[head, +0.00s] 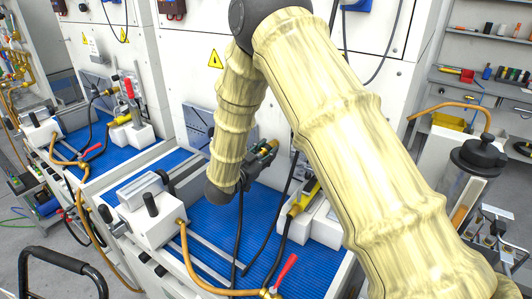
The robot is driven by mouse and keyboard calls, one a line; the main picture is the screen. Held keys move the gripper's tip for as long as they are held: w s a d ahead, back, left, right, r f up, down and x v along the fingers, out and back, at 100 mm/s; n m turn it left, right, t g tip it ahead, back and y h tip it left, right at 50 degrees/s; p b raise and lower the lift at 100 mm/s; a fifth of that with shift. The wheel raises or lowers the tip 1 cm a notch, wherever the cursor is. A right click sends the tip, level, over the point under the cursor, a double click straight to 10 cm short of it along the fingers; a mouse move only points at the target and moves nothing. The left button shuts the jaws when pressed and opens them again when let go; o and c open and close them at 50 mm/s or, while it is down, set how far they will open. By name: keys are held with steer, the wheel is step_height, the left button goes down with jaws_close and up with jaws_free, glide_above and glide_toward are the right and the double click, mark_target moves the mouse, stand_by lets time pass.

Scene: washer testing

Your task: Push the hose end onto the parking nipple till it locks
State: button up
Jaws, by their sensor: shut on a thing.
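My gripper (260,160) is in front of the white machine panel, above the blue ribbed bench mat, with its fingers toward the right. It is shut on a small brass-coloured piece (266,150), which looks like the hose end. The fingers cover most of it. A black hose (240,225) hangs below the gripper toward the mat. I cannot make out the parking nipple; my arm hides part of the panel and bench. Whether the hose end touches anything is too small to tell.
The blue mat (215,217) carries a white block (152,217) with black knobs at left. A yellow-and-black fitting (304,196) sits on white blocks at right. A red-handled valve (284,270) and an orange hose (190,262) are at the front. A glass vessel (470,175) stands right.

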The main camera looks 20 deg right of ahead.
steer(key=shift+a, duration=0.15)
steer(key=o, duration=1.2)
steer(key=shift+w+a+f, duration=0.1)
steer(key=v, duration=1.2)
